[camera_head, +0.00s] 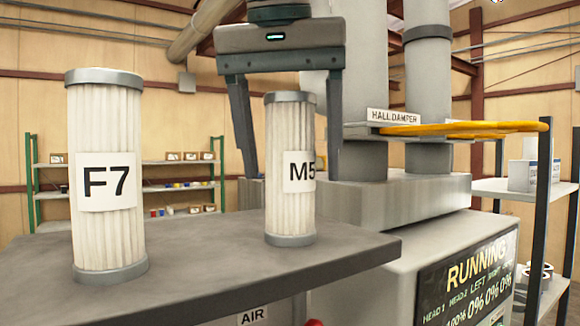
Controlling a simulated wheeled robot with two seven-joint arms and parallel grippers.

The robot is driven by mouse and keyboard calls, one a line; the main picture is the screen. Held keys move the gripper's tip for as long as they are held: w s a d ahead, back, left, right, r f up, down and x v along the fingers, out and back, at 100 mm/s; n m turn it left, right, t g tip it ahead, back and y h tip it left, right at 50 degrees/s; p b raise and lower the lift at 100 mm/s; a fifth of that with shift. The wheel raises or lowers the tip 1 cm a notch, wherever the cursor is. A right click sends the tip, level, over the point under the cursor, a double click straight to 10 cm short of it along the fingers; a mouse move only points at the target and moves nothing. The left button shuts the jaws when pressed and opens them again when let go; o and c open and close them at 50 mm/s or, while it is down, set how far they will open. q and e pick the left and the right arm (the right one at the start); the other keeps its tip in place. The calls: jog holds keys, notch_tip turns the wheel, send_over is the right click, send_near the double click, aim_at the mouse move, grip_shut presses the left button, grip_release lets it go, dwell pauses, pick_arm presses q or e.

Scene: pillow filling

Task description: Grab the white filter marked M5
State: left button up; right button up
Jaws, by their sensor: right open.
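The white M5 filter (287,214) is a pleated cylinder with grey end caps. It stands upright on the grey shelf top (190,252) near its right end, its label facing me. My right gripper (290,165) points down from above with its fingers spread, one on each side of the filter's upper part. The left finger shows a small gap to the filter; the right finger is close behind its right edge, and I cannot tell if it touches. The white F7 filter (107,236) stands upright on the same top, to the left and nearer. My left gripper is out of view.
A grey machine with a RUNNING display (475,275) stands to the right. A yellow handle (465,129) sticks out beside the HALL DAMPER label (394,116). Shelving (185,188) stands at the back wall. The top between the two filters is clear.

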aim_at(292, 117)
jog(key=c, duration=1.4)
jog(key=shift+o, duration=0.2)
jog(key=shift+r, duration=0.2)
jog(key=shift+r, duration=0.5)
notch_tip(292, 117, up, 3)
jog(key=shift+d+f+b, duration=0.1)
jog(key=shift+b, duration=0.4)
jog(key=s+d+r, duration=0.3)
jog(key=d+r, duration=0.3)
jog(key=d, duration=0.5)
jog(key=shift+s+r, duration=0.2)
jog(key=shift+r, duration=0.2)
